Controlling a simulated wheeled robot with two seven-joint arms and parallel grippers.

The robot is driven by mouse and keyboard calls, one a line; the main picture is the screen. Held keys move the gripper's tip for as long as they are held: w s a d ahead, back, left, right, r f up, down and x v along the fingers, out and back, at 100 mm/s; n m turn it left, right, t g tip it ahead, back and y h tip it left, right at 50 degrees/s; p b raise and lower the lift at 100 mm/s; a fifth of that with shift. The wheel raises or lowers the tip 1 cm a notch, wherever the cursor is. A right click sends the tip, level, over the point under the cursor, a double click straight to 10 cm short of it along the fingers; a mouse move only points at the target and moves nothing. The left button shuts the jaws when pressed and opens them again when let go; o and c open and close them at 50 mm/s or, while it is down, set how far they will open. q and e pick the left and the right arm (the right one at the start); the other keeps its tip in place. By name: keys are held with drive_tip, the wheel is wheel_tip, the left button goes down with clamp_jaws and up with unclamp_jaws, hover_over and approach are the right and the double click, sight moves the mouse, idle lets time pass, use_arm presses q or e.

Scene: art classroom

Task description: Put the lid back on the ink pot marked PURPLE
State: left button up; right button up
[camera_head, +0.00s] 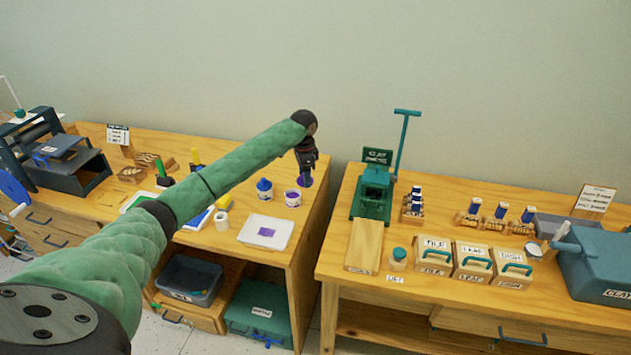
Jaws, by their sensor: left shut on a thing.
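My left gripper (306,172) points down above the right end of the left wooden table. It is shut on a small purple lid (304,182), seen partly below the fingers. A white ink pot (293,199) with a purple top surface stands on the table just below and slightly left of the lid. The lid is apart from the pot or just behind it in the picture; I cannot tell the gap. The pot's label is too small to read. My right gripper is not in view.
A blue-lidded pot (264,189) stands left of the open pot. A white tray (250,240) with a purple patch lies in front. Rollers, a small white cup (222,221) and a press (60,160) are further left. A second table (335,262) holds a green press and labelled boxes.

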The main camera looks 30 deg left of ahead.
use_arm(q)
drive_tip(key=a+f+m, duration=0.1)
drive_tip(key=a+m, duration=0.1)
drive_tip(key=m, duration=0.1)
drive_tip(key=w+a+f+m+b, duration=0.1)
drive_tip(key=a+m, duration=0.1)
drive_tip(key=m, duration=0.1)
drive_tip(key=a+f+m, duration=0.2)
drive_tip(key=m, duration=0.1)
drive_tip(key=shift+w+a+m+b, duration=0.15)
drive_tip(key=shift+w+m+b, duration=0.15)
drive_tip(key=shift+f+b, duration=1)
drive_tip(key=shift+f, duration=1.25)
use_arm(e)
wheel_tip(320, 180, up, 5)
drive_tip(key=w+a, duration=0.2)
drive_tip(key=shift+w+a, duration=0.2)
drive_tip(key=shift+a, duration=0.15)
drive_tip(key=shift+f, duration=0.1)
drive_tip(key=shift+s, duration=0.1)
